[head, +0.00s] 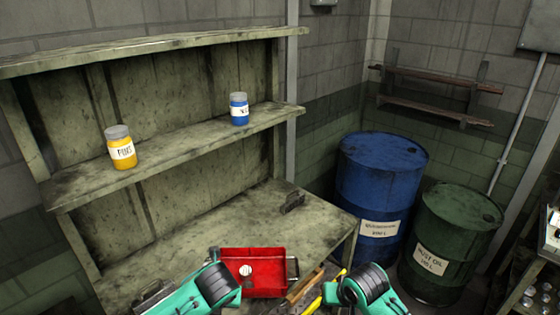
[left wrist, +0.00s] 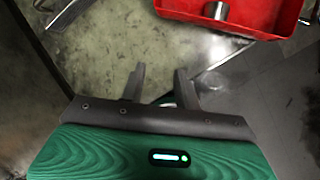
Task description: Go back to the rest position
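My left arm comes in at the bottom of the head view, left of centre, but its fingers are hidden there. In the left wrist view my left gripper (left wrist: 158,88) is open, with its two dark fingers apart and nothing between them. A red tray (left wrist: 235,18) lies beyond the fingers, with a small metal cylinder (left wrist: 221,10) in it. The red tray also shows in the head view (head: 283,255), with a round light-coloured end of a part in it. My right arm comes in at the bottom of the head view, right of the tray; its fingers are out of sight.
A worn workbench (head: 235,215) has a shelf (head: 200,150) holding a yellow jar (head: 121,148) and a blue jar (head: 239,109). A blue barrel (head: 380,185) and a green barrel (head: 450,235) stand at the right. A yellow-handled tool (head: 309,305) lies near my right arm.

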